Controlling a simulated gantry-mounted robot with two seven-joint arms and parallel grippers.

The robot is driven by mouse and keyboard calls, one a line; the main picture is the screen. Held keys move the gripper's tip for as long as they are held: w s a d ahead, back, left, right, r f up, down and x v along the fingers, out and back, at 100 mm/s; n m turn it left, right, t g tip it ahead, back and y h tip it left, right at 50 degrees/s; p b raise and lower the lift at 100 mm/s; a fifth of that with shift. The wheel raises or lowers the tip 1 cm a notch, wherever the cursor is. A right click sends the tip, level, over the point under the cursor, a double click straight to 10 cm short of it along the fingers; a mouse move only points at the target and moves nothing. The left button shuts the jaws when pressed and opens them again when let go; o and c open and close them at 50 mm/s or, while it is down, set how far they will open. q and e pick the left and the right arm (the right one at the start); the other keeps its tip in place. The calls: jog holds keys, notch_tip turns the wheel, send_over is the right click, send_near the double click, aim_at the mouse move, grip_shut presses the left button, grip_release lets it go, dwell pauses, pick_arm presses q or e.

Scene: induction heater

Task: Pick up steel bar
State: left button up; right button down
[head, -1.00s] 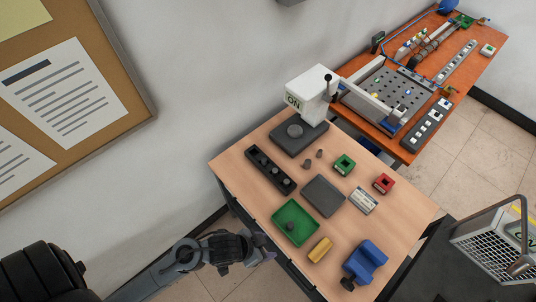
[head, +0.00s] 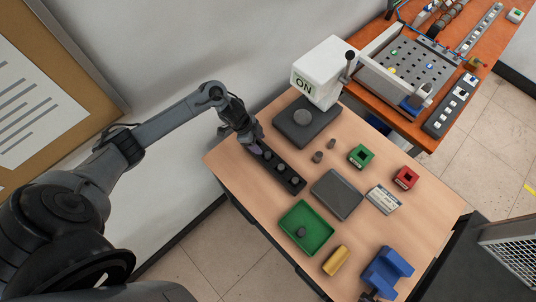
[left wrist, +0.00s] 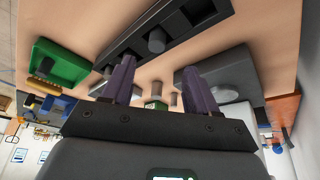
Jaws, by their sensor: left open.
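A long black rack (head: 279,172) holds several short grey steel pieces (head: 282,167) upright in its slots. No longer bar shows, and I cannot tell which piece is the steel bar. My left gripper (head: 255,151) is at the rack's upper-left end and hides that end. In the left wrist view its two purple fingers are apart with nothing between them, and the rack (left wrist: 112,55) with an upright grey piece (left wrist: 157,40) lies beyond the fingertips. Two small grey pieces (head: 318,156) stand on the table right of the rack. My right gripper is not in view.
The white ON heater (head: 322,72) with its dark base (head: 305,125) stands behind the rack. A green tray (head: 307,226), grey plate (head: 337,194), green block (head: 361,156), red block (head: 405,178), yellow piece (head: 336,260) and blue holder (head: 386,272) occupy the table (head: 420,225).

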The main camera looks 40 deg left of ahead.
aim_at(267, 154)
pick_arm(q)
jog(key=shift+x, duration=1.5)
jog(key=x, duration=0.3)
jog(key=shift+s+d+f, duration=0.15)
jog(key=shift+d+f, duration=0.15)
jog(key=shift+d, duration=0.05)
jog(key=shift+d+f, duration=0.15)
jog(key=shift+f, duration=0.45)
grip_shut()
